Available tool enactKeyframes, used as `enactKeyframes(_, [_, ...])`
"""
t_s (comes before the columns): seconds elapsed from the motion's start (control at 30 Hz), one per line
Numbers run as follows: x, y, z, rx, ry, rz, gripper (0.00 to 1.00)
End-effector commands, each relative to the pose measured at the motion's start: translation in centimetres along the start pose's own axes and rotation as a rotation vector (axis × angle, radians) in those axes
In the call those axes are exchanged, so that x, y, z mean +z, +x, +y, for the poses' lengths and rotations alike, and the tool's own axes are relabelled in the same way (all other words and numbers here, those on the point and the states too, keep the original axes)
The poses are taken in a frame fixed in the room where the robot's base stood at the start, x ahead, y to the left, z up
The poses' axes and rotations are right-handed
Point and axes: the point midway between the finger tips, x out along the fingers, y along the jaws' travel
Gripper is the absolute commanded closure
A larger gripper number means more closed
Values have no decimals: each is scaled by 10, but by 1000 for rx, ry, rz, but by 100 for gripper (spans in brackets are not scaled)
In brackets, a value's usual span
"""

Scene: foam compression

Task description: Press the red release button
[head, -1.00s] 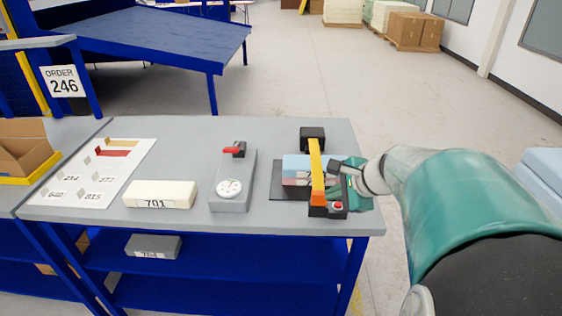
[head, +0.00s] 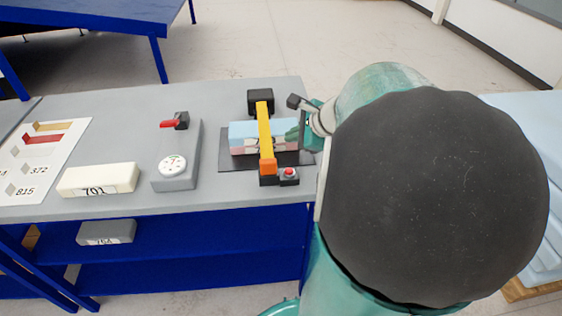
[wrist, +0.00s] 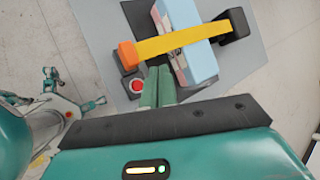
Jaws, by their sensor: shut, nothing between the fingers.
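The red release button (head: 289,172) sits on a small dark box at the front right of the clamp device. The yellow strap bar (head: 264,125) with an orange end runs over a light blue and pink foam block (head: 243,135) on a dark mat (head: 228,163). In the wrist view the red button (wrist: 136,85) lies just left of my fingertips. My gripper (wrist: 158,76) is shut and empty, apart from the button, with its fingers close to the foam block's end. In the head view my arm hides part of the gripper.
A grey gauge device (head: 177,155) with a red lever and a cream block (head: 97,180) marked 701 stand left on the grey table (head: 225,98). A card with coloured strips (head: 40,150) lies farther left. A grey block (head: 106,232) sits on the blue shelf below.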

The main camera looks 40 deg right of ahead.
Motion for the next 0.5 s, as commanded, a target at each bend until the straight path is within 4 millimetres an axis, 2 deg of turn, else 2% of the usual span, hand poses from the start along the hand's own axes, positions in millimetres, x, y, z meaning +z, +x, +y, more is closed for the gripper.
enactKeyframes(0.27, [0, -1, 3, -1, 1, 1, 100])
enactKeyframes(0.5, [-8, 10, 10, 2, 2, 0, 100])
